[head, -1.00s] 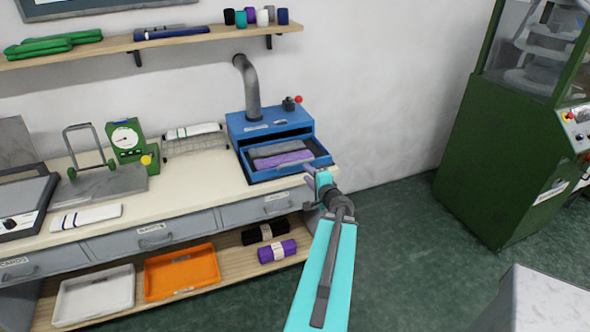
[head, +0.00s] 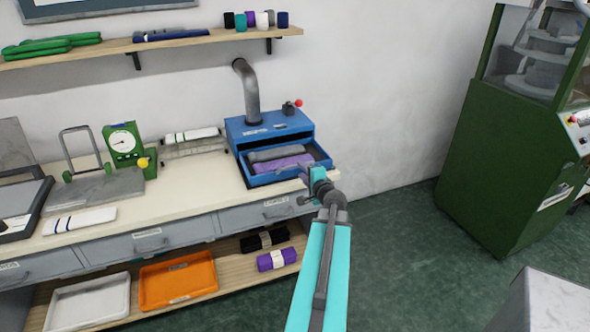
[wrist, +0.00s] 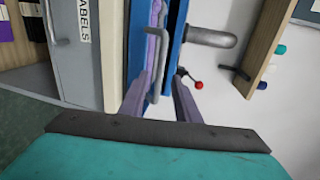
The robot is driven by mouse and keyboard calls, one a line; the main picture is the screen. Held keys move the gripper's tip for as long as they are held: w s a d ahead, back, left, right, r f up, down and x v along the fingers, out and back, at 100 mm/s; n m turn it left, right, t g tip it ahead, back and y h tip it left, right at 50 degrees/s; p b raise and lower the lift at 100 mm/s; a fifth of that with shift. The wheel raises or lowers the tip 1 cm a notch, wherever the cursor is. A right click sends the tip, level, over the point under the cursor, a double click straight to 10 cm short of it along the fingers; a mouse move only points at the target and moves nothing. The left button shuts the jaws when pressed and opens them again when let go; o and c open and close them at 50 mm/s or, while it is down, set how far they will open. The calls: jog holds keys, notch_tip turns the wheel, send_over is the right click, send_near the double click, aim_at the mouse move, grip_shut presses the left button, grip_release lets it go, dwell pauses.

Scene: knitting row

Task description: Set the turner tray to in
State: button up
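The turner (head: 268,130) is a blue box on the right end of the bench. Its blue tray (head: 285,175) is slid out at the front and holds a grey and a purple folded cloth. In the wrist view the tray's grey bar handle (wrist: 156,100) lies between my two fingers. My gripper (head: 309,174) is at the tray's front right; in the wrist view my gripper (wrist: 160,95) is open, its fingers apart on either side of the handle. I cannot tell whether either finger touches it.
A grey pipe (head: 248,90) rises behind the turner, and a red-knobbed lever (head: 292,106) stands on its top. A wire rack (head: 193,147) stands left of it. A shelf (head: 150,42) hangs above. Floor is clear between the bench and a green machine (head: 500,160).

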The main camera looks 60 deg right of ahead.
aim_at(297, 166)
jog(key=shift+p+x, duration=0.95)
jog(key=shift+x, duration=2.3)
